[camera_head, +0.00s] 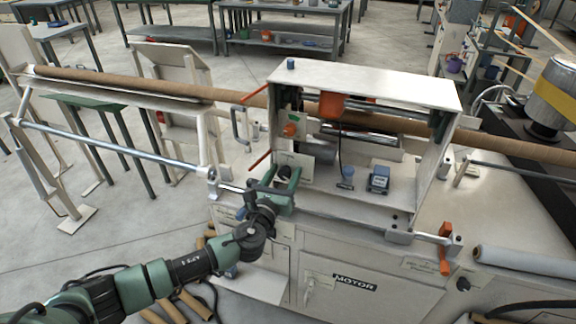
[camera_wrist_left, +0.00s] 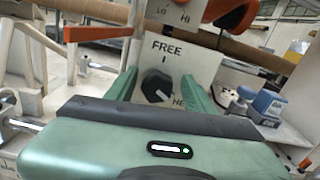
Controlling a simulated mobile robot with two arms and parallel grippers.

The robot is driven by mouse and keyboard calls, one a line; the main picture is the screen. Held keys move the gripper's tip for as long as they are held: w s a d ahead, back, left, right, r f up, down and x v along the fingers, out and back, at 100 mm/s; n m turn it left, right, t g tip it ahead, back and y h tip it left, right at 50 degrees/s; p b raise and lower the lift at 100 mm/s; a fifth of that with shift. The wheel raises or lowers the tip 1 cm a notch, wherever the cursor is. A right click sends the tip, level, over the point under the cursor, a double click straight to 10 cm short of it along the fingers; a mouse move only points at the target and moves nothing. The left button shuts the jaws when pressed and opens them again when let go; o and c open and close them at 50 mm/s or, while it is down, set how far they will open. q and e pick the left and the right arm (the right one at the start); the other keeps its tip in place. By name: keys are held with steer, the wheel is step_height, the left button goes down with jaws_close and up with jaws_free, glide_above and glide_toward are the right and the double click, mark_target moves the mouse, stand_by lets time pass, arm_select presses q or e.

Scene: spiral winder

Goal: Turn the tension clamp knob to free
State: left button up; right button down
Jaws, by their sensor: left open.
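The tension clamp knob (camera_wrist_left: 157,86) is black and sits on a pale panel below the word FREE and its tick mark. In the head view the dark knob (camera_head: 284,173) shows at the left end of the winder frame. My left gripper (camera_head: 279,182) is right in front of it, open. In the left wrist view its green fingers (camera_wrist_left: 163,80) stand on either side of the knob, with visible gaps; contact cannot be told. My right gripper is not in view.
Above the knob is an orange selector (camera_head: 291,130) by a Lo/Hi label. Red-orange levers (camera_head: 260,160) stick out left of the frame. A long brown tube (camera_head: 130,84) crosses behind.

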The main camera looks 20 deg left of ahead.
mark_target(287, 167)
arm_select(q)
steer(key=w, duration=0.3)
steer(key=shift+w+a, duration=0.1)
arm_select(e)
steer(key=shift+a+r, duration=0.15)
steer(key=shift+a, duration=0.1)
arm_select(q)
steer(key=shift+c, duration=0.6)
jaws_close()
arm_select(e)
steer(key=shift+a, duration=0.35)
